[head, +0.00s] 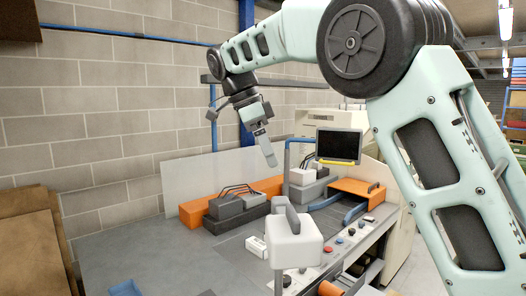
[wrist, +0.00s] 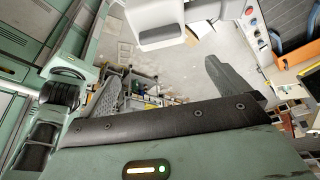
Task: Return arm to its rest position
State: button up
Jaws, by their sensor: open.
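My gripper (head: 264,138) hangs at the end of my raised, bent arm in the head view, above the workbench and in front of the block wall. Its fingers point down and hold nothing that I can see. In the wrist view my gripper (wrist: 165,88) shows two dark fingers spread wide apart with an empty gap between them. The far ends of the fingers do not touch anything in that view.
Below stands a grey workbench (head: 110,250) with orange and grey fixtures (head: 237,205). A dark monitor (head: 338,145) is behind it. A white box-shaped head on a post (head: 295,243) rises in front. Brown boards (head: 30,235) lean at the left.

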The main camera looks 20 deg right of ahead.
jog(key=shift+f, duration=0.1)
jog(key=s+a+f+n+y+b, duration=0.1)
jog(key=s+a+f+n+b, duration=0.35)
jog(key=f, duration=0.35)
jog(key=s+a+f+n+y+b, duration=0.1)
jog(key=s+a+f+n+b, duration=0.2)
jog(key=f+n, duration=0.3)
jog(key=s+a+f+n+y+b, duration=0.1)
jog(key=s+a+f+n+b, duration=0.25)
jog(key=f, duration=0.55)
jog(key=s+a+f+n+t+y+b, duration=0.1)
jog(key=s+a+f+n+b, duration=0.1)
jog(key=s+f+n+b, duration=0.8)
jog(key=s+f+n, duration=0.5)
jog(key=s+f, duration=0.5)
jog(key=shift+s+f+n+t+y, duration=0.3)
jog(key=shift+s+f+n+y, duration=0.1)
